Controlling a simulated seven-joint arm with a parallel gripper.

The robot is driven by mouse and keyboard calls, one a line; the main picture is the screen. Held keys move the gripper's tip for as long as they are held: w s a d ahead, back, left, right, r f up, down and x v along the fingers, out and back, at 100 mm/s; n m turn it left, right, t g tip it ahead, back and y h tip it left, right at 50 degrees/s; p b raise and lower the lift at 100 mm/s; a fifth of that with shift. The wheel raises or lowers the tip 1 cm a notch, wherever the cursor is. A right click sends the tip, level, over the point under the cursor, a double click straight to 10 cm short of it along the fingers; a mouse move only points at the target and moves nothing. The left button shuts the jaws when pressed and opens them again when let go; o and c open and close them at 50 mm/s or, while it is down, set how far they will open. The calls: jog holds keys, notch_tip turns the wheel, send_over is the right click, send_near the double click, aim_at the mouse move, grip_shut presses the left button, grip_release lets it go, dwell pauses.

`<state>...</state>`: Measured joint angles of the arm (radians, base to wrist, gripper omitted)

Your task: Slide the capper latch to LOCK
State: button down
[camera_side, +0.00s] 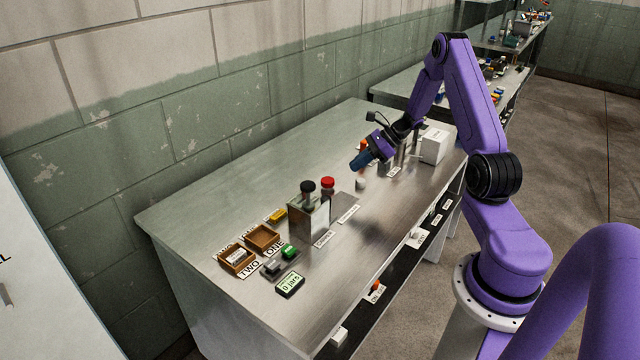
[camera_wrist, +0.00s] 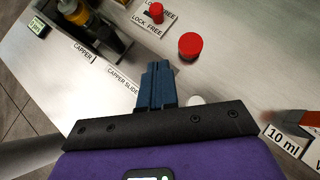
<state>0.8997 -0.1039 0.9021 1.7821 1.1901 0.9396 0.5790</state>
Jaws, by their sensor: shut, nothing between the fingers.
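A small red knob (camera_wrist: 156,13), which looks like the capper latch, stands beside a LOCK FREE label (camera_wrist: 146,24) at the top of the wrist view. I cannot tell which end of its travel it is at. The capper (camera_wrist: 92,22) is left of it in that view; in the side view it is a metal-sided box (camera_side: 310,217) at mid-table. My gripper (camera_wrist: 158,66) is shut and empty, its blue fingertips below the knob in the wrist view and apart from it. In the side view my gripper (camera_side: 358,164) is above the table, right of the capper.
A larger red round cap (camera_wrist: 190,46) lies between my fingertips and the knob's right side; it also shows in the side view (camera_side: 327,183). A white cylinder (camera_side: 361,184) stands below my gripper. Wooden trays (camera_side: 263,238) and a counter display (camera_side: 290,285) are at left.

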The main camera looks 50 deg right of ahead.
dwell(0.3)
jog(key=x, duration=0.9)
jog(key=shift+a+f, duration=0.1)
jog(key=shift+f, duration=0.05)
jog(key=shift+w+a+f, duration=0.1)
jog(key=shift+w+a, duration=1.05)
jog(key=shift+w, duration=0.1)
jog(key=shift+w+a, duration=0.45)
jog(key=shift+a, duration=1.85)
